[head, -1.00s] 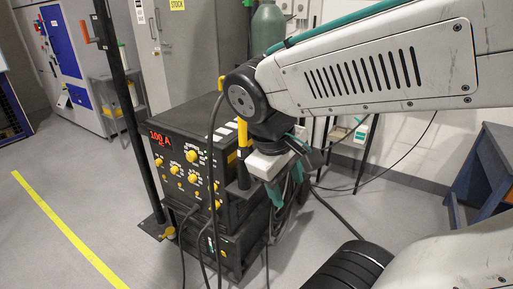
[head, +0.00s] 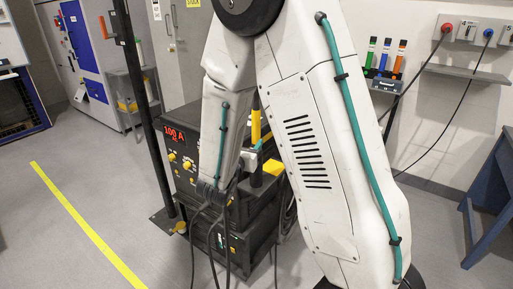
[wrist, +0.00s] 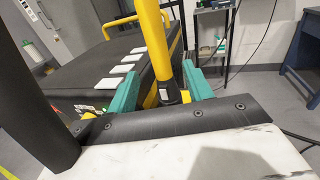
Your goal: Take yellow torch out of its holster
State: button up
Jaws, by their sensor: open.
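The yellow torch (head: 256,126) stands upright at the right front corner of the black power unit, above a dark holster tube (head: 257,179). In the wrist view the yellow torch (wrist: 155,42) runs up between the two teal fingers of my gripper (wrist: 161,70). A black part with a small white label shows low on it. The fingers are open, one on each side of the torch; I cannot tell whether either touches it. In the head view my arm hides most of my gripper.
The black power unit (head: 180,142) has a red display and yellow knobs. A yellow rail (wrist: 118,24) is beside the torch. Dark cables hang in front of the unit. A blue bench (head: 492,190) stands right. The floor left is clear, with a yellow line (head: 88,230).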

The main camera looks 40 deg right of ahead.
aim_at(254, 135)
jog(key=x, duration=0.7)
jog(key=shift+w+d+f, duration=0.15)
jog(key=c, duration=1.1)
